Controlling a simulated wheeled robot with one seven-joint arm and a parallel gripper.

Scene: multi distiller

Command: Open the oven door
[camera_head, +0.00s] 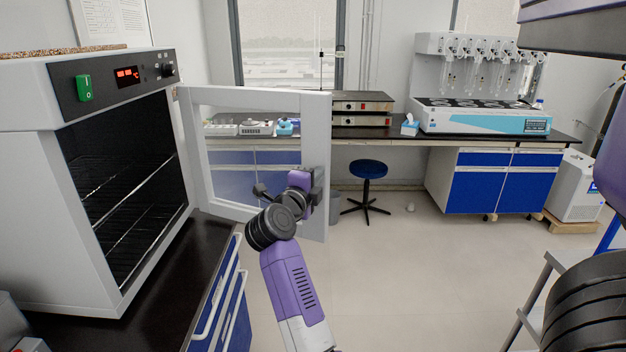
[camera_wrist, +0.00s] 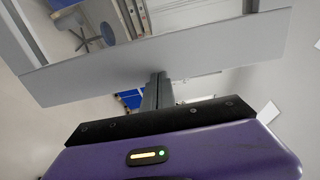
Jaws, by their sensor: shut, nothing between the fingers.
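The oven (camera_head: 40,160) stands on a dark bench at the left with its front uncovered. Its glass door (camera_head: 325,140) is swung wide open, out toward the right, with the hinge side beside the oven's front. My gripper (camera_head: 318,186) is at the free side of the door, near its lower part. In the wrist view the shut fingers (camera_wrist: 157,88) reach to the edge of the grey door frame (camera_wrist: 200,52). I cannot tell whether they touch it. Nothing shows between the fingers. The door handle cannot be made out clearly.
Wire racks (camera_head: 130,190) show inside the oven. A blue stool (camera_head: 368,170) stands on the floor beyond the door. A far bench (camera_head: 470,145) carries a glassware apparatus (camera_head: 480,115). Blue drawers (camera_head: 228,290) sit under the oven's bench. The middle floor is clear.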

